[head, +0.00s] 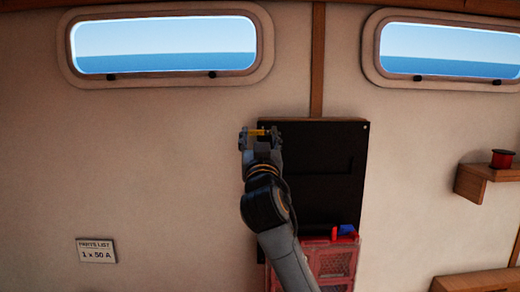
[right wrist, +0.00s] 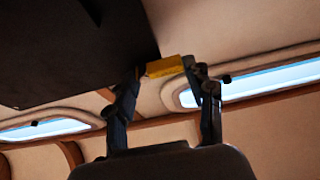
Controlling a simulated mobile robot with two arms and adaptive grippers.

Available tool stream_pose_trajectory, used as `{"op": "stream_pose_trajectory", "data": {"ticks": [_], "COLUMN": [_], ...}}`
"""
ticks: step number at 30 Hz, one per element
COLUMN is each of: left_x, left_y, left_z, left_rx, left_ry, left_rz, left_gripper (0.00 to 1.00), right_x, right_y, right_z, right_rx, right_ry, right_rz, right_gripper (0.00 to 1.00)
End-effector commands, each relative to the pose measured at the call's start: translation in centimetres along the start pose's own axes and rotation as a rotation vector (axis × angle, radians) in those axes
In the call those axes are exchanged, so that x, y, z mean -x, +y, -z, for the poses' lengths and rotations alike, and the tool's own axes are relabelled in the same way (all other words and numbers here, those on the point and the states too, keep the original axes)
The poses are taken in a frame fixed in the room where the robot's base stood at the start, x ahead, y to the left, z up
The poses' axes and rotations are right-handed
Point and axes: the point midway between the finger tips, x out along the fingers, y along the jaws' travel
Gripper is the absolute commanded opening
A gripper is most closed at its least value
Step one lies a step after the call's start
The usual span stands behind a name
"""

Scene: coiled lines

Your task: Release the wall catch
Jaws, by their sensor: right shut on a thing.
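The wall catch, a small yellow piece (head: 258,131), sits at the upper left corner of a black panel (head: 325,170) on the wall. My right gripper (head: 261,136) reaches up to it and is shut on it. In the right wrist view the yellow catch (right wrist: 163,66) lies between the two fingertips of the gripper (right wrist: 160,72), beside the corner of the dark panel (right wrist: 70,50). My right arm hides part of the panel's left side. My left gripper is not in view.
A wooden shelf (head: 478,180) with a red spool (head: 502,158) is at the right. A parts list sign (head: 96,251) reads "1 x 50 A".

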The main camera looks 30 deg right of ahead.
Motion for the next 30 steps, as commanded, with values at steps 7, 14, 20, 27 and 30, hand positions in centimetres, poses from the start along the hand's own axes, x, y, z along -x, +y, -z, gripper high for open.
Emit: {"op": "stream_pose_trajectory", "data": {"ticks": [7,14,20,27,30], "left_x": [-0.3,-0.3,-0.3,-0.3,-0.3], "left_y": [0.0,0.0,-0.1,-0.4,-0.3], "left_z": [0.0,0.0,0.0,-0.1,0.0], "left_rx": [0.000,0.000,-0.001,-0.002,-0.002], "left_ry": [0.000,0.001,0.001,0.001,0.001], "left_rz": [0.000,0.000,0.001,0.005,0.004], "left_gripper": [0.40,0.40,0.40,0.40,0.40], "right_x": [0.0,0.0,0.0,0.6,2.0], "right_y": [0.0,0.0,0.0,-0.1,-0.2], "right_z": [0.2,0.2,0.1,0.0,0.0], "right_rx": [-0.025,-0.024,-0.023,-0.022,-0.023], "right_ry": [0.001,0.001,0.000,0.000,0.000], "right_rz": [-0.009,-0.009,-0.008,-0.007,-0.006], "right_gripper": [0.22,0.71,0.76,0.76,0.76]}}
